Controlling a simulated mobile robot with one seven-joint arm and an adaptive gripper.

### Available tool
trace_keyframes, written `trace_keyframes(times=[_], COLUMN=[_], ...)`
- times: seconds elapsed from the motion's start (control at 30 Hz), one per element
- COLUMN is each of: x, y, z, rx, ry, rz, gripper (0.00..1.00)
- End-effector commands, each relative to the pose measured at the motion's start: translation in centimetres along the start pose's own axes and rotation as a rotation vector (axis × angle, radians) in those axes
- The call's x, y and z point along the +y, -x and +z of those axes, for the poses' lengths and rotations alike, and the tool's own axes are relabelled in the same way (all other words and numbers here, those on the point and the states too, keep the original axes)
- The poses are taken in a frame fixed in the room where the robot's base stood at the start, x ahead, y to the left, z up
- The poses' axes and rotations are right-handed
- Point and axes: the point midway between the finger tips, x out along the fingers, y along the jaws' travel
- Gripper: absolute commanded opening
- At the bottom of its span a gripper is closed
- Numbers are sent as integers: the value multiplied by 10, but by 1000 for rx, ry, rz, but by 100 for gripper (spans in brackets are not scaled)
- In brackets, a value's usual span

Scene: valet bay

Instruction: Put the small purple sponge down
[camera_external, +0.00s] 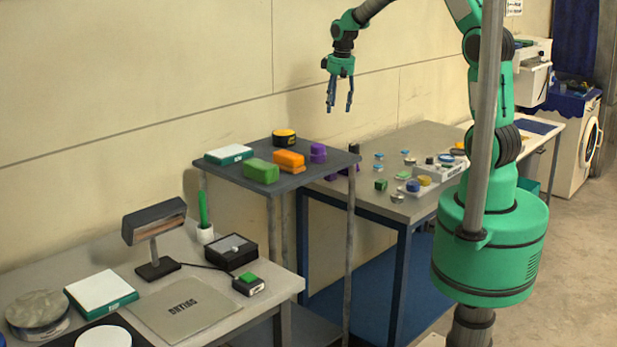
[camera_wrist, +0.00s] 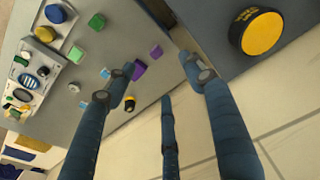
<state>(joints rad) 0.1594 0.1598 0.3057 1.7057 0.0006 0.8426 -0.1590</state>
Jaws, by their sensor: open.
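My gripper (camera_external: 340,106) is open and empty, with its fingers hanging down well above the shelf and table in the external view. In the wrist view my gripper (camera_wrist: 160,85) has its fingers spread with nothing between them. A purple block (camera_external: 318,153), seemingly two stacked pieces, sits on the dark shelf near its far edge. Another purple piece (camera_external: 333,172) is on the grey table, partly hidden by the shelf. A purple piece also shows on the grey table in the wrist view (camera_wrist: 138,70), beside a fingertip. I cannot tell which is the small purple sponge.
The dark shelf (camera_external: 325,168) also holds an orange block (camera_external: 289,160), a green block (camera_external: 262,171), a yellow-topped tin (camera_external: 284,137) and a white-green box (camera_external: 228,154). The grey table (camera_external: 400,206) carries several small items and a tray. A wall runs behind.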

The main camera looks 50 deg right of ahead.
Motion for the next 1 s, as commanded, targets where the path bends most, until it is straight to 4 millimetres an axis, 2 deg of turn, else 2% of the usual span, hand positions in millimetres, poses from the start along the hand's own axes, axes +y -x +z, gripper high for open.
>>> trace_keyframes(times=[0.03,0.2,0.5,0.8,1.0], x=[-6,-23,-50,-73,-86], y=[20,70,142,192,212], z=[9,42,110,187,242], rx=[17,58,133,209,258], ry=[1,2,1,0,0], rz=[2,5,6,3,-2], gripper=[54,54,54,54,54])
